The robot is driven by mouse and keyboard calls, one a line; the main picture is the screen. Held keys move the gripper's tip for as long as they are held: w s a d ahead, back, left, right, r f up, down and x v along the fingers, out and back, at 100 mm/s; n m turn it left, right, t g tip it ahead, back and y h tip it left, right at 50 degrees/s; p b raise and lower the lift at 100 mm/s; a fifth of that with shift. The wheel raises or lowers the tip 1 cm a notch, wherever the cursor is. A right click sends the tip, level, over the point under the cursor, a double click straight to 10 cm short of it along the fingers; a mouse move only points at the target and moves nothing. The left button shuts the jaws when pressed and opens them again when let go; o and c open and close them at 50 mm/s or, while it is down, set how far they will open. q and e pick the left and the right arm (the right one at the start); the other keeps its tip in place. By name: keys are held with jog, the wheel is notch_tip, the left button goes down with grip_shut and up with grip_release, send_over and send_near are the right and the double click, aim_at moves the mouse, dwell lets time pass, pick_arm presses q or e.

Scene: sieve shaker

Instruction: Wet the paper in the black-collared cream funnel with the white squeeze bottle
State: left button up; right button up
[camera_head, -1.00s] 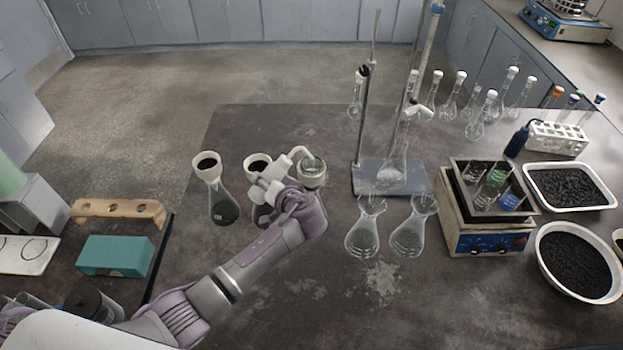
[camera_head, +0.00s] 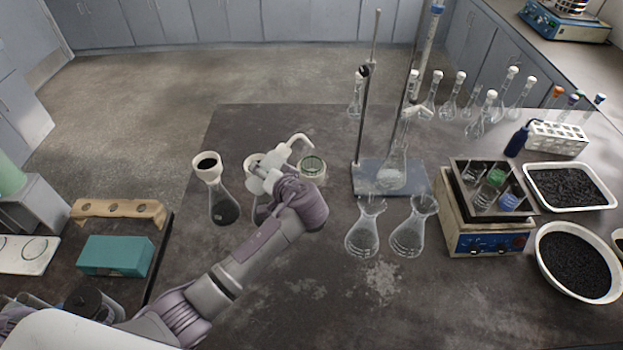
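My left gripper (camera_head: 266,180) is closed around a white squeeze bottle (camera_head: 283,160) with a bent spout. Its body is partly hidden by the fingers. The spout tip is just above and behind a cream funnel (camera_head: 312,168) with a pale, greenish inside. A second cream funnel (camera_head: 250,160) is mostly hidden behind my gripper and the bottle. A third cream funnel (camera_head: 207,170), dark inside, sits on a flask of dark contents (camera_head: 223,208) at the left. My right gripper is not in view.
A stand with a blue-grey base (camera_head: 362,178) and upright rods is right of the funnels. Two glass flasks (camera_head: 366,238) (camera_head: 408,238) stand in front of it. A shaker (camera_head: 487,240) and black-filled trays (camera_head: 540,205) are at the right. The front middle is clear.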

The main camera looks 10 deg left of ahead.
pick_arm(q)
jog(key=shift+n+h+b, duration=0.3)
jog(key=shift+n+b, duration=0.15)
jog(key=shift+n, duration=0.05)
jog(key=n+t+h+b, duration=0.1)
jog(key=n+h+b, duration=0.1)
jog(key=shift+r+n+t+b, duration=0.4)
jog(key=shift+r+n+t+h+b, duration=0.35)
jog(key=shift+n+t+h+b, duration=0.05)
jog(key=shift+n+b, duration=0.2)
jog(key=shift+r, duration=0.3)
